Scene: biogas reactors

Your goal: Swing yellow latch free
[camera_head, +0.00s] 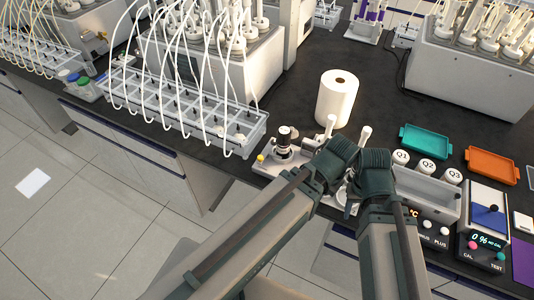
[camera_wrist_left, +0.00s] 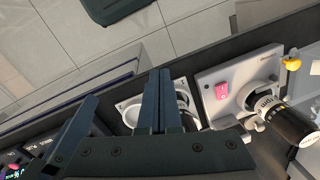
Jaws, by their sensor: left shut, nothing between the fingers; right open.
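The small yellow latch (camera_head: 261,158) sits at the left corner of a light grey device plate near the bench's front edge. It also shows at the upper right in the left wrist view (camera_wrist_left: 291,64), beside a black-and-white cylinder (camera_wrist_left: 283,120). My left gripper (camera_wrist_left: 162,76) is shut and empty, with its fingers together over a round white part, well to the left of the latch in that view. In the head view my right gripper (camera_head: 374,165) is close beside the left one, right of the latch. It is open; its fingertips are mostly hidden.
A pink-red switch (camera_wrist_left: 221,91) sits on the device plate (camera_wrist_left: 205,78). A tube rack (camera_head: 180,108) stands left of the device and a white paper roll (camera_head: 337,97) behind it. Teal (camera_head: 425,139) and orange (camera_head: 492,165) trays lie right. Open floor lies front left.

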